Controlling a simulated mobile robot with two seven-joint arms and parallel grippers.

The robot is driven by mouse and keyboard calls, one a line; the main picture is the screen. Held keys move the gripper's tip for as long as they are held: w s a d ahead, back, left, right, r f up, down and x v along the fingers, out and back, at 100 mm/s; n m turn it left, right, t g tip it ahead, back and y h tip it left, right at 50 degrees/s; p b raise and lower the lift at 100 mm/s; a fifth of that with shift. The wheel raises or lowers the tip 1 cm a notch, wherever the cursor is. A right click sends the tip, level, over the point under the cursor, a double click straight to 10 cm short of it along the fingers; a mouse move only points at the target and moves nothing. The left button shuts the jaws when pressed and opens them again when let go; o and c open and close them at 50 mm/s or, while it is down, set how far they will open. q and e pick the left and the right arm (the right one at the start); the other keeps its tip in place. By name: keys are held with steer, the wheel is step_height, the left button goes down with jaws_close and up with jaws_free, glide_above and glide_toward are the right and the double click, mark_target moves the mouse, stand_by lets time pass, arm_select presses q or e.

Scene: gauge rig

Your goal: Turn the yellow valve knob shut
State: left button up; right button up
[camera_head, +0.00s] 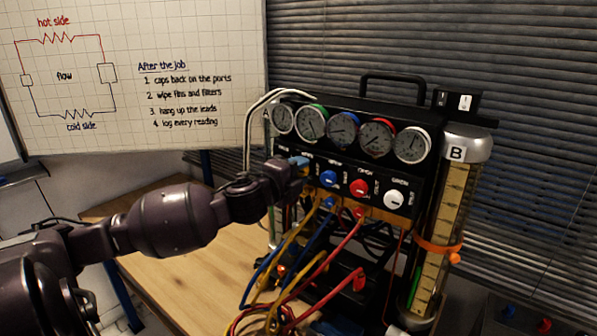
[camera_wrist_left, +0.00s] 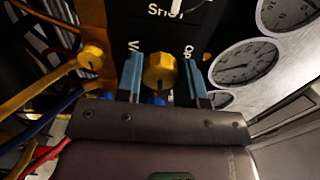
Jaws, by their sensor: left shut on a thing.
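The yellow valve knob (camera_wrist_left: 160,73) sits on the black panel of the gauge rig, between the blue fingers of my left gripper (camera_wrist_left: 163,78) in the left wrist view. The gripper is shut on the knob. A white SHUT label shows above the knob, and part of another label, "OP", shows to its right. In the head view my left gripper (camera_head: 298,163) reaches the left end of the knob row and hides the yellow knob. The gauge rig (camera_head: 385,95) stands on the wooden bench. My right gripper is not in view.
Blue (camera_head: 328,178), red (camera_head: 359,187) and white (camera_head: 395,198) knobs sit to the right. Coloured hoses (camera_head: 300,265) hang below the panel. A clear cylinder (camera_head: 440,225) marked B stands at the right end. The bench (camera_head: 190,265) is clear at front left.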

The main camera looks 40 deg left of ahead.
arm_select(q)
steer(key=shift+m, duration=0.5)
steer(key=o, duration=0.9)
steer(key=shift+s, duration=0.15)
steer(key=shift+s+d+b, duration=0.2)
steer(key=shift+s+b, duration=0.05)
steer(key=shift+s, duration=1.5)
steer(key=shift+s+d+b, duration=0.2)
steer(key=shift+s+b, duration=0.1)
steer(key=shift+s, duration=1.45)
steer(key=shift+s+d+b, duration=0.2)
steer(key=shift+s+b, duration=0.05)
steer(key=shift+s, duration=1.5)
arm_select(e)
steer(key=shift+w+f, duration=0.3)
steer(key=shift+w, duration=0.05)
